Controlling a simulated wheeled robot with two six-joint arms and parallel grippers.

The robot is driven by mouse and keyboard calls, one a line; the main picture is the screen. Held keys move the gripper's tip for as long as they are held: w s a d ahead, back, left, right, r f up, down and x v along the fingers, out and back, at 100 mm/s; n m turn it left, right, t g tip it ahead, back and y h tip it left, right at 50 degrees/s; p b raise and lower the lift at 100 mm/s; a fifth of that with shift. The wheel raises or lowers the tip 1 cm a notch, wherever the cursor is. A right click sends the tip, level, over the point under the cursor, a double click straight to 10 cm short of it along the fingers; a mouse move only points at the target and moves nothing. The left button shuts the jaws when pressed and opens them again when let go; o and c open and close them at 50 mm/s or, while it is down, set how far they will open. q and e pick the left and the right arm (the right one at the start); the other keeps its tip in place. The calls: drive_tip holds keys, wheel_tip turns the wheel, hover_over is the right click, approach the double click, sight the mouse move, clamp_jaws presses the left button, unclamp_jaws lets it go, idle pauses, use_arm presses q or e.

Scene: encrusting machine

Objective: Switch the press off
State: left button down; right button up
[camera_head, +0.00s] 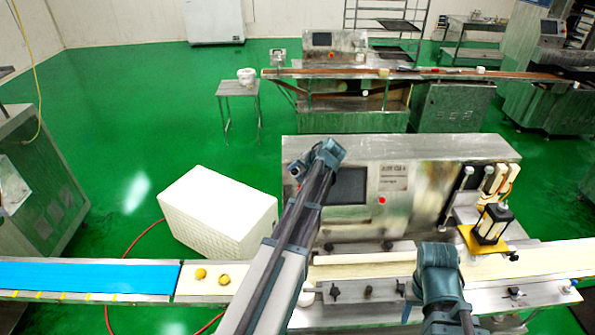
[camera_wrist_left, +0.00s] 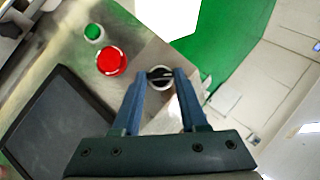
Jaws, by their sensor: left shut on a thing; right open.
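A black rotary switch knob (camera_wrist_left: 160,77) on a pale round base sits near the edge of the machine's metal panel (camera_head: 420,200) in the left wrist view. My left gripper (camera_wrist_left: 161,73) has one finger on each side of the knob and is shut on it. The knob's handle lies roughly crosswise between the fingertips. In the head view my left gripper (camera_head: 298,169) is at the panel's left end, and the knob is hidden there.
A red button (camera_wrist_left: 112,61) and a green button (camera_wrist_left: 95,32) sit beside the knob, with a dark screen (camera_wrist_left: 58,125) close by. The conveyor (camera_head: 90,277) runs along the front with two yellow pieces (camera_head: 211,276). A black press unit (camera_head: 492,223) stands right.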

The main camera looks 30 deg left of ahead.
use_arm(q)
drive_tip(key=shift+c, duration=2.2)
unclamp_jaws()
drive_tip(key=p+v, duration=0.8)
drive_tip(key=v, duration=0.4)
drive_tip(key=shift+p, duration=0.4)
